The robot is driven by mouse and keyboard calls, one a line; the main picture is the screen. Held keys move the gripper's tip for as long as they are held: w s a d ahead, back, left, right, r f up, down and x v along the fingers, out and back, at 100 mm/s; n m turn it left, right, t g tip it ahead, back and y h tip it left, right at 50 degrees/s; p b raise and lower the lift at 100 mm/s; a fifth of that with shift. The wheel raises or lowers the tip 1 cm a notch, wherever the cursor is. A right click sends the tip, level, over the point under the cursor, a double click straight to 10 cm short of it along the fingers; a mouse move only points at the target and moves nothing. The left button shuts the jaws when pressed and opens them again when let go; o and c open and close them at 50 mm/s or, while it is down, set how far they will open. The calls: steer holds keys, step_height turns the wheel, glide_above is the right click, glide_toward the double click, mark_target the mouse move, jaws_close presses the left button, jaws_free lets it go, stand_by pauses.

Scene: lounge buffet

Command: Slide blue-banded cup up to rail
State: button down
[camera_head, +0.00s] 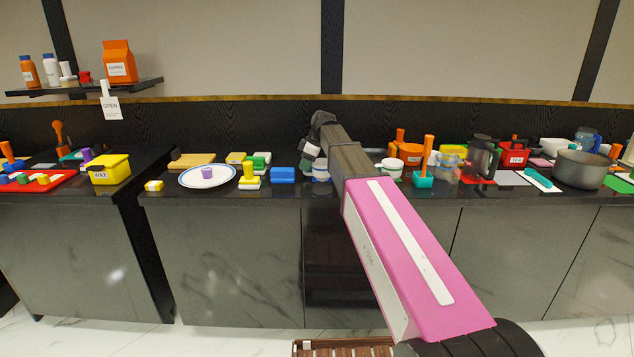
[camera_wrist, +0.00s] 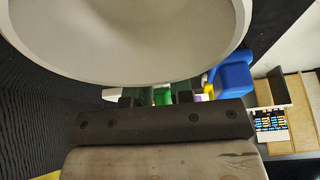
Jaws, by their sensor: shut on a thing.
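The blue-banded cup (camera_head: 320,170) is white with a blue band and stands upright on the dark counter, just right of the blue block, partly covered by my arm. My gripper (camera_head: 312,158) is at this cup, and its fingers are mostly hidden in the head view. In the wrist view the cup's pale round opening (camera_wrist: 125,40) fills the top, right in front of my gripper (camera_wrist: 157,96). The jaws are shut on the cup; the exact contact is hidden. I cannot make out a rail on the counter; a brass-coloured strip (camera_head: 240,98) runs along the back panel's top.

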steer(key=c, duration=0.9)
jaws_free()
steer(key=shift+r, duration=4)
